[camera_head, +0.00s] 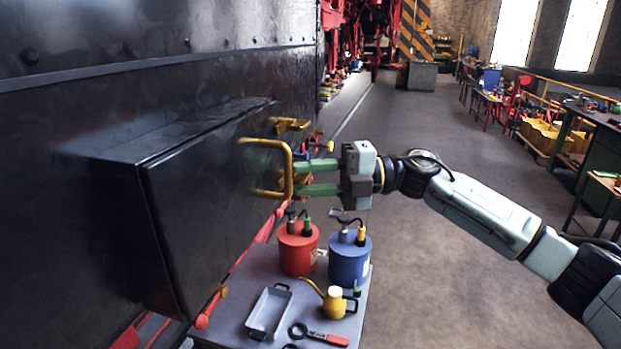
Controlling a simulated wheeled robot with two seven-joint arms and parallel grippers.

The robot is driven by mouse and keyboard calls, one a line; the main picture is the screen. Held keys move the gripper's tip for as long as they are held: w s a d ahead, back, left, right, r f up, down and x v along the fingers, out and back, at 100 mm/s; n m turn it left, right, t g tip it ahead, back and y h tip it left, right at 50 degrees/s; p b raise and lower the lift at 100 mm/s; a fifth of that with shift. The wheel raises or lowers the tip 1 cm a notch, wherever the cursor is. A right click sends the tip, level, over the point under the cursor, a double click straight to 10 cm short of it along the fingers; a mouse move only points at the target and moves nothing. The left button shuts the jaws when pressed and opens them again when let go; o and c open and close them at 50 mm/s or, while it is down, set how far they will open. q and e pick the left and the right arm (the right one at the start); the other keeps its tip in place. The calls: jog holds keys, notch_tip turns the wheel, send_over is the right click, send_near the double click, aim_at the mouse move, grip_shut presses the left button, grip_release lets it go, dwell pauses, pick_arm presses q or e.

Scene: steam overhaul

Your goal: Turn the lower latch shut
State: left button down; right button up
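A black cabinet (205,205) juts from the dark wall on the left, its door looking closed or nearly so. A yellow D-shaped handle (288,170) stands out from the door. A yellow latch-like piece (290,125) is at the top edge, beyond the handle. My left gripper is out of view.
A grey cart (240,285) below the gripper bears a red can (298,247), a blue can (349,258), a yellow oil can (336,301), a metal tray (268,312) and a red-handled tool (320,336). Open floor (440,275) lies to the right.

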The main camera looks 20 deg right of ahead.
jog(key=s+d+b, duration=0.2)
jog(key=d+b, duration=0.1)
jog(key=d, duration=1)
jog(key=shift+s, duration=0.35)
